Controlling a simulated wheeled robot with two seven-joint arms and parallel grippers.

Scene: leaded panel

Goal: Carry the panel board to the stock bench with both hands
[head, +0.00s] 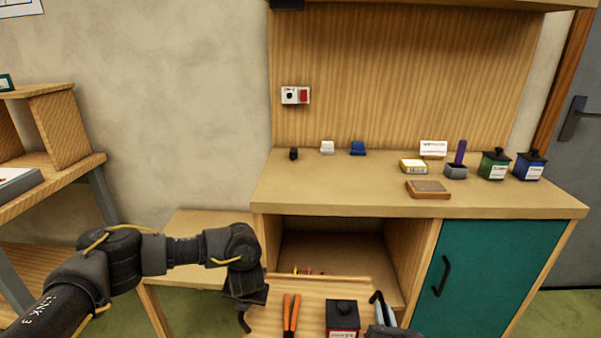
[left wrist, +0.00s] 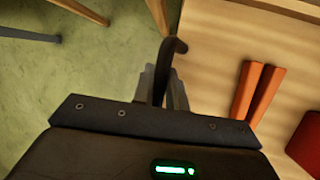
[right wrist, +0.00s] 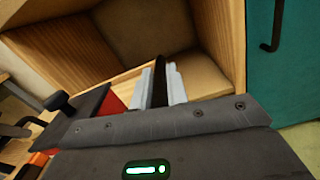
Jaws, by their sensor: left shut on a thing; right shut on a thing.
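The panel board (head: 312,315) is a pale wooden board at the bottom of the head view, cut off by the frame edge. Orange-handled pliers (head: 291,314) and a red tin with a black lid (head: 342,318) are on it. My left gripper (head: 244,312) is shut on a dark handle at the board's left side, and the left wrist view shows this handle (left wrist: 178,46) between the fingers. My right gripper (head: 382,316) is shut on the matching dark handle (right wrist: 159,70) at the right side. Which piece of furniture is the stock bench is not marked.
A workbench (head: 330,192) with an open recess and a teal door (head: 490,275) stands ahead, with small items and tins on top. A low wooden table (head: 195,222) is left of it. A wooden shelf unit (head: 75,168) stands at far left. Green floor shows between them.

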